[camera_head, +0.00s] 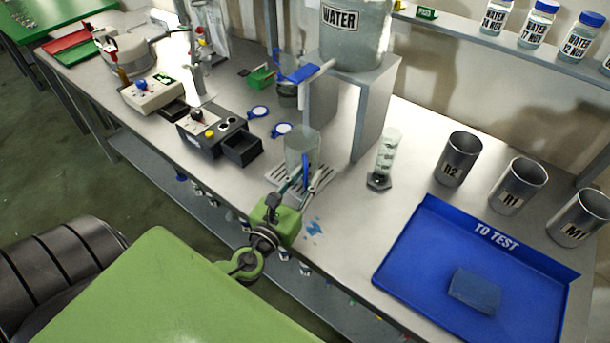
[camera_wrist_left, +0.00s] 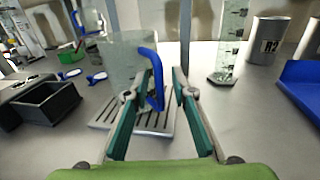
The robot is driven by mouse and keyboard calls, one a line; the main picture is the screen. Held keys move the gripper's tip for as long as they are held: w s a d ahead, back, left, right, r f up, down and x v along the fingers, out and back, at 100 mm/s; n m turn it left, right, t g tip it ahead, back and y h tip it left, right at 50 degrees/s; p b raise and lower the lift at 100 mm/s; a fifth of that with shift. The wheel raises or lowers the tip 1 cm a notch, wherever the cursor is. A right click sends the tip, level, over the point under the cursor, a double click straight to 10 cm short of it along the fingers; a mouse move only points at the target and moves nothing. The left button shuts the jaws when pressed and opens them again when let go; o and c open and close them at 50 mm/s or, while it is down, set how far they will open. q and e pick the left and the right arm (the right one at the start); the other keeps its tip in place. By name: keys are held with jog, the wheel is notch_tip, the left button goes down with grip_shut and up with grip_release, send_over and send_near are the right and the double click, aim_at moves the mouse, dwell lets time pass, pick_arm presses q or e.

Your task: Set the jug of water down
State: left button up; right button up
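The clear jug (camera_head: 300,148) with a blue handle appears to stand upright on the slotted metal drip tray (camera_head: 321,177). In the left wrist view, the jug (camera_wrist_left: 122,62) is at upper centre-left and its handle (camera_wrist_left: 157,95) faces me. My left gripper (camera_head: 299,183) is at the handle's side of the jug. In the wrist view, its fingers (camera_wrist_left: 156,92) are spread to either side of the handle, with gaps visible. The water level in the jug is hard to make out. My right gripper is out of view.
A large WATER container (camera_head: 352,38) stands on a raised stand behind the jug. A measuring cylinder (camera_head: 386,155) is to the right, then metal cups (camera_head: 459,160) and a blue tray (camera_head: 405,270). A dark box with an open drawer (camera_head: 242,150) is to the left.

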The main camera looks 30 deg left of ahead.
pick_arm(q)
jog(key=shift+r, duration=0.2)
jog(key=shift+s+f, duration=0.2)
jog(key=shift+s, duration=0.1)
jog(key=s+b, duration=0.1)
jog(key=s, duration=0.2)
jog(key=s+b, duration=0.1)
jog(key=s, duration=0.2)
jog(key=s+d+b, duration=0.1)
jog(key=s+b, duration=0.1)
jog(key=s, duration=0.2)
jog(key=shift+s, duration=0.1)
jog(key=shift+s+d+r, duration=0.1)
jog(key=shift+s+r, duration=0.05)
jog(key=shift+s, duration=0.45)
